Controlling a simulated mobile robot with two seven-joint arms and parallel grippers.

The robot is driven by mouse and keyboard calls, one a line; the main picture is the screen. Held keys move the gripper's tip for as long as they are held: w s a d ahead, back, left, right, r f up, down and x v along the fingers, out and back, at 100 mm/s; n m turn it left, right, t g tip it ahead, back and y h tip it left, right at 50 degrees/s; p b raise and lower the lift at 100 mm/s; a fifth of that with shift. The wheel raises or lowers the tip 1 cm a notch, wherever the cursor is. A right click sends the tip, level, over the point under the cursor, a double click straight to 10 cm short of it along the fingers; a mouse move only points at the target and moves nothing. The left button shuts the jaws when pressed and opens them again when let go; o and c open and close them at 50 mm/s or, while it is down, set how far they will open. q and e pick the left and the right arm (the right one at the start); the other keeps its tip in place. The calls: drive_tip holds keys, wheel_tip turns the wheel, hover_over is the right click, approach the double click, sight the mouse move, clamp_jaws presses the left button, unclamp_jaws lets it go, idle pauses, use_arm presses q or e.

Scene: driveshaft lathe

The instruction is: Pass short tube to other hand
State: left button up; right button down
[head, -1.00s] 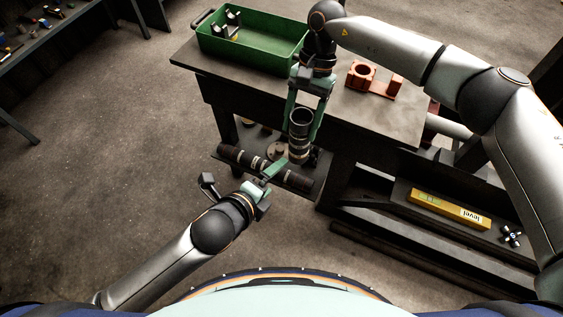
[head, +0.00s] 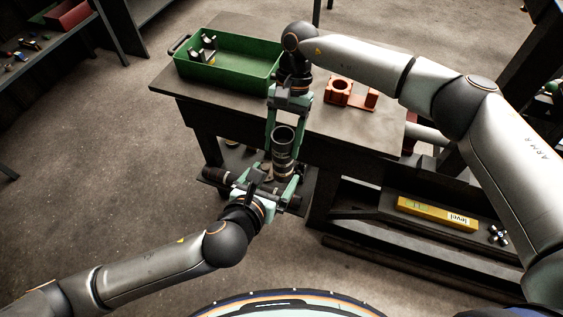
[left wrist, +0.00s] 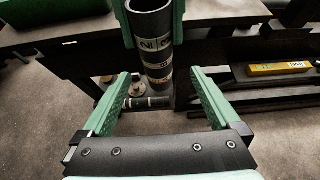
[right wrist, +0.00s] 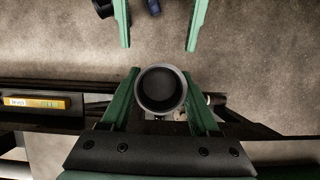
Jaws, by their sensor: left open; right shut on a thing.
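The short tube (head: 284,148) is dark with pale printed bands and a hollow top. My right gripper (head: 283,138) is shut on it and holds it upright past the table's front edge. The tube also shows in the left wrist view (left wrist: 153,50) and end-on in the right wrist view (right wrist: 161,90), between my right fingers (right wrist: 161,100). My left gripper (head: 270,180) is open and empty, below and in front of the tube. In the left wrist view its fingers (left wrist: 162,82) stand apart, with the tube's lower part ahead between them. I cannot see them touch it.
A green bin (head: 225,75) with small parts and an orange-red bracket (head: 347,93) sit on the dark table (head: 240,104). A dark cylinder (head: 216,175) lies on the low shelf behind my left gripper. A yellow level (head: 436,214) lies on the right shelf.

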sight(281, 165)
use_arm(q)
drive_tip(key=x, duration=0.8)
drive_tip(key=shift+w, duration=0.1)
drive_tip(key=c, duration=0.7)
drive_tip(key=shift+d, duration=0.25)
clamp_jaws()
use_arm(e)
drive_tip(key=shift+a+r, duration=0.1)
drive_tip(key=shift+a, duration=0.05)
use_arm(q)
drive_tip(key=shift+r, duration=0.15)
use_arm(e)
drive_tip(key=shift+c, duration=2.1)
unclamp_jaws()
drive_tip(key=o, duration=0.3)
use_arm(q)
drive_tip(key=shift+a, duration=0.1)
use_arm(e)
drive_tip(key=shift+o, duration=0.4)
